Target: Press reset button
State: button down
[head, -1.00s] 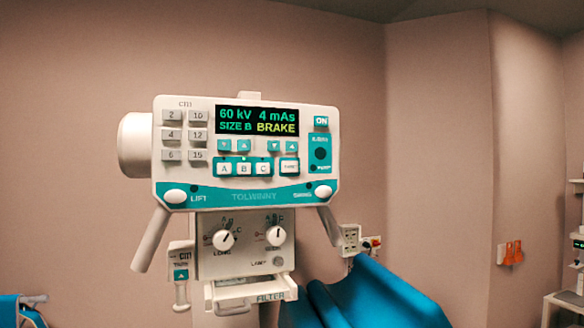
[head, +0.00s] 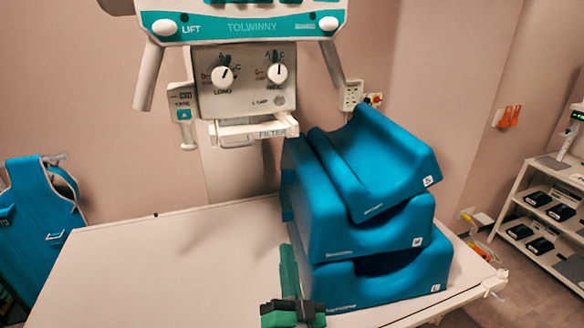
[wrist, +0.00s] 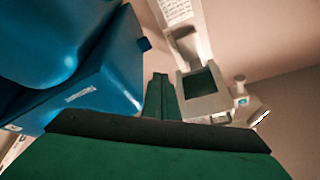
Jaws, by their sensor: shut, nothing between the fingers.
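The white and teal X-ray unit (head: 245,75) hangs at the top of the head view. Its upper panel, with the display and most buttons, is cut off by the frame; only the lower edges of some keys show. The lower box has two white knobs, and a small grey round part (head: 279,101) sits below the right knob. I cannot tell which part is the reset button. My green gripper (head: 288,254) is at the bottom centre, shut and empty, in front of the blue cushions and apart from the unit. In the wrist view my gripper (wrist: 161,82) points up past the unit's underside.
Stacked blue cushions (head: 365,240) stand on the pale table (head: 170,265), right of my gripper. The table's left half is clear. A blue apron (head: 40,225) hangs at left. A shelf rack (head: 535,175) stands at right.

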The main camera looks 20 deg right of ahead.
jog(key=w+d+r+t, duration=0.1)
jog(key=w+d+r, duration=0.1)
jog(key=r, duration=0.6)
jog(key=w+d+r+t, duration=0.1)
jog(key=d+r, duration=0.1)
jog(key=r, duration=0.6)
jog(key=s+r+n+t+y, duration=0.1)
jog(key=s+r+y, duration=0.2)
jog(key=r, duration=1.3)
jog(key=s+r+n+t+y, duration=0.2)
jog(key=s+r+y, duration=0.2)
jog(key=r, duration=1.3)
jog(key=shift+s+r, duration=0.15)
jog(key=shift+s, duration=0.8)
jog(key=shift+w, duration=0.15)
jog(key=w, duration=0.8)
jog(key=shift+w+a, duration=0.2)
jog(key=shift+w, duration=0.1)
jog(key=shift+w, duration=0.2)
jog(key=shift+w, duration=0.2)
